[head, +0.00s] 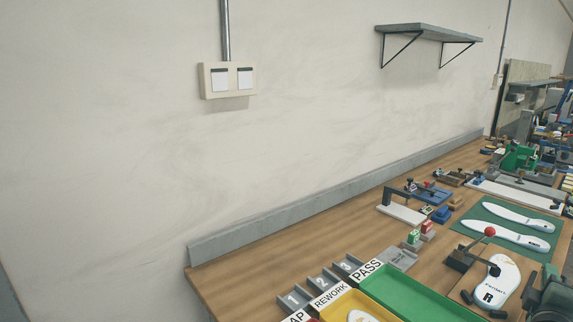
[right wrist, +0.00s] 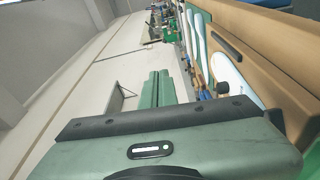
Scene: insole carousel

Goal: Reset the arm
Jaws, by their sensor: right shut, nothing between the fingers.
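My right gripper (head: 549,292) shows only in part at the lower right edge of the head view. In the right wrist view its two green fingers (right wrist: 157,88) lie side by side, shut, with nothing between them. My left gripper is in neither view. White insoles (head: 505,235) lie on a green mat (head: 482,213) on the bench. Another white insole marked R (head: 494,283) sits at a holder with a red-knobbed lever (head: 489,232), just left of my right gripper.
A green PASS tray (head: 410,298) and a yellow REWORK tray (head: 338,301) stand at the front of the wooden bench (head: 290,255). Clamps and small fixtures (head: 402,207) stand farther back. A wall shelf (head: 428,33) hangs above. The bench's left part is clear.

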